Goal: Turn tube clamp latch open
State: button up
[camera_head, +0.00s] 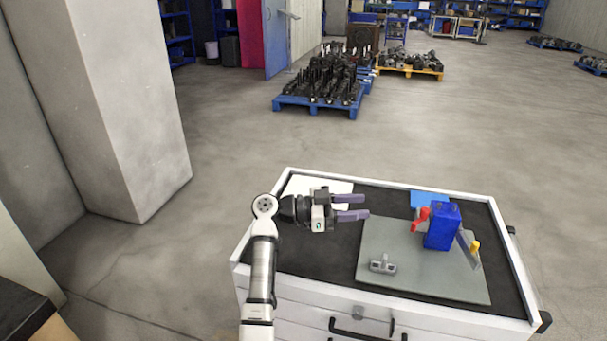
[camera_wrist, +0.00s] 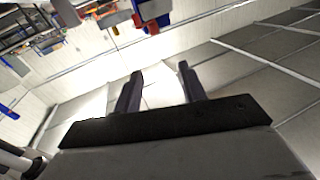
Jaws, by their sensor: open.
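A blue block (camera_head: 443,226) stands on a grey plate (camera_head: 425,279) on the cart top. A red handle (camera_head: 420,219) sticks out at its left, and a grey lever with a yellow tip (camera_head: 475,247) is at its right. A small grey clamp-like part (camera_head: 382,264) sits near the plate's front left. I cannot tell for sure which part is the tube clamp latch. My gripper (camera_head: 366,207) is open and empty, left of the red handle and apart from it, fingers pointing right. The open fingers also show in the wrist view (camera_wrist: 160,72).
The cart (camera_head: 300,262) has a raised white rim and a dark top. A white sheet (camera_head: 300,184) lies behind my gripper, and a blue flat piece (camera_head: 428,199) lies behind the block. The dark top left of the plate is clear. Loaded pallets (camera_head: 320,101) stand far back.

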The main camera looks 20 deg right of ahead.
jog(key=w+a+r+m+t+h+b, duration=0.1)
jog(key=a+r+m+t+h+b, duration=0.1)
jog(key=a+r, duration=0.9)
jog(key=shift+w+a+r+m+t+h, duration=0.45)
jog(key=shift+t+h, duration=0.55)
jog(key=shift+h, duration=0.8)
jog(key=shift+s+f, duration=0.1)
jog(key=shift+f, duration=0.05)
